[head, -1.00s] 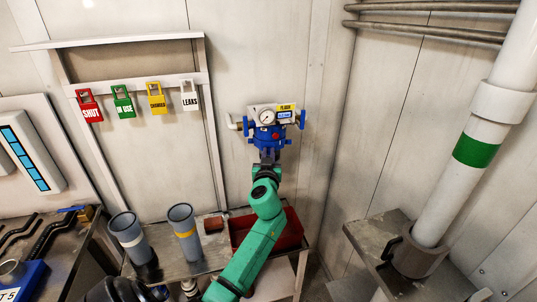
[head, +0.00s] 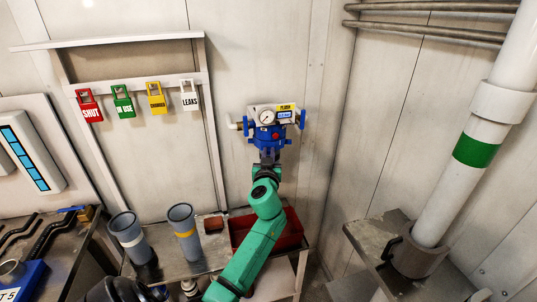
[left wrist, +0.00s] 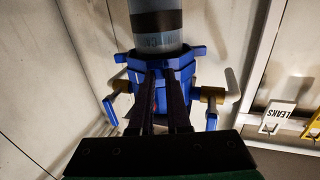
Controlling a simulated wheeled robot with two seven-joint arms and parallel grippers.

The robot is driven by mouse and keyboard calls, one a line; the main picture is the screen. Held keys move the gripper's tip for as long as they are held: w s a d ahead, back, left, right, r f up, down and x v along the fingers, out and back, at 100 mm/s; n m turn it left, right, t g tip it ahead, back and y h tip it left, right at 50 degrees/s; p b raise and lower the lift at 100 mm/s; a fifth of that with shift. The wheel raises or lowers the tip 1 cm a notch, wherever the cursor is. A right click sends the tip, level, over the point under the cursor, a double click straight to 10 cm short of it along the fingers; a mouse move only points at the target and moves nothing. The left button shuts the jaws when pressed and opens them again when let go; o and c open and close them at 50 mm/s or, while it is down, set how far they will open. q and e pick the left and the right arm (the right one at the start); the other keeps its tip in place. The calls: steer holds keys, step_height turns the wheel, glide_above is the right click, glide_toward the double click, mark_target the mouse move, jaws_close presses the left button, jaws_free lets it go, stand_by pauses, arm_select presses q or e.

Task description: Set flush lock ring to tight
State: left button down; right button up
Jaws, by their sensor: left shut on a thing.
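The flush unit (head: 268,118) is on the back wall, with a round gauge, a yellow label, a small lit display and a red button. Its blue ring (head: 258,141) with lugs is at the bottom, partly behind my gripper. In the left wrist view, the blue ring (left wrist: 190,57) sits around a grey cylinder (left wrist: 155,20) with a black band. My left gripper (head: 268,156) reaches up from below. Its two dark fingers (left wrist: 161,80) are shut on the blue ring. Which mark the ring points to cannot be made out. My right gripper is not in view.
Blue handles (head: 302,118) stick out at the unit's sides. Tags, including the white LEAKS tag (head: 190,97), hang on a rack to the left. Below are a red bin (head: 292,228) and two grey cups (head: 183,228) on a bench. A white pipe (head: 487,130) stands at right.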

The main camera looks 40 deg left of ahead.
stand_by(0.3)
arm_select(q)
steer(key=a+m+t+h+p, duration=0.1)
steer(key=h, duration=0.1)
steer(key=s+a+m+t+h+p, duration=0.1)
steer(key=h+p, duration=0.1)
steer(key=m+t+h+p, duration=0.1)
steer(key=m+p, duration=0.1)
steer(key=shift+s+a+h, duration=0.3)
steer(key=shift+a+h, duration=0.1)
steer(key=c, duration=0.9)
jaws_free()
